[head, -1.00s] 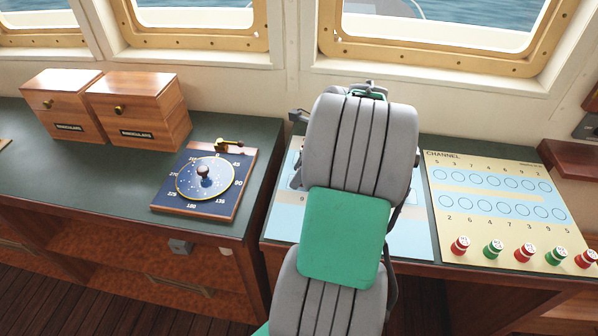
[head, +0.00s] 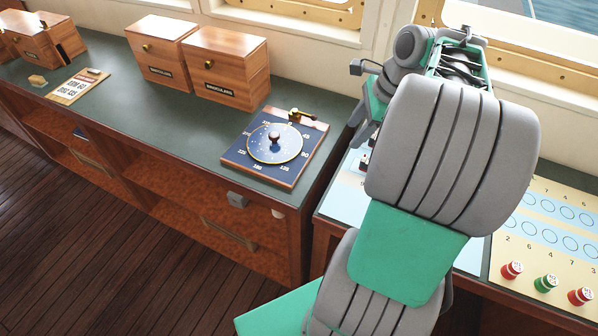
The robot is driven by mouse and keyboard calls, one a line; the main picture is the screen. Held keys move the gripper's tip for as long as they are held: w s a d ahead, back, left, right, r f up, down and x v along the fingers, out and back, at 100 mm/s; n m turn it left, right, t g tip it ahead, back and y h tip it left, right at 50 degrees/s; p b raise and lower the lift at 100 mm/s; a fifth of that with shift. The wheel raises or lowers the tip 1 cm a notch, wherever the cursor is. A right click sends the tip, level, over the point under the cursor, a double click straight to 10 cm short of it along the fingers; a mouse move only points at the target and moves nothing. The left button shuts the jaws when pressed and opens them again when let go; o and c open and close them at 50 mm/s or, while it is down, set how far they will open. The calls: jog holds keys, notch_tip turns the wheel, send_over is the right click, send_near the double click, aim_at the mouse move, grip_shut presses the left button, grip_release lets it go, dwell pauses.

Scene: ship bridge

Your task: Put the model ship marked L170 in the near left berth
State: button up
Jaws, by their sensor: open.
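No model ship with a readable L170 mark shows in the head view. A pale blue board (head: 342,193) lies on the right-hand desk, mostly hidden behind my raised arm. A few small dark and reddish shapes (head: 364,160) show at its left side beside my arm, too small and covered to identify. No berth can be made out, as my arm covers most of that board.
A blue dial board (head: 274,147) with a brass lever sits on the green-topped counter. Two wooden binoculars boxes (head: 229,65) stand behind it. A clipboard (head: 78,86) and an open wooden box (head: 45,40) are farther left. A channel board (head: 560,222) with red and green buoys lies right.

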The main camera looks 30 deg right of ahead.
jog(key=w+a+n+h, duration=0.1)
jog(key=a+n, duration=0.8)
jog(key=a, duration=0.4)
jog(key=s+a+f+n, duration=0.1)
jog(key=s+a+n, duration=0.2)
jog(key=a+n, duration=0.2)
jog(key=s+a+f+n+h, duration=0.1)
jog(key=s+a+f+n, duration=0.1)
jog(key=a+n, duration=0.3)
jog(key=s+n, duration=0.1)
jog(key=n, duration=0.3)
jog(key=shift+s, duration=0.25)
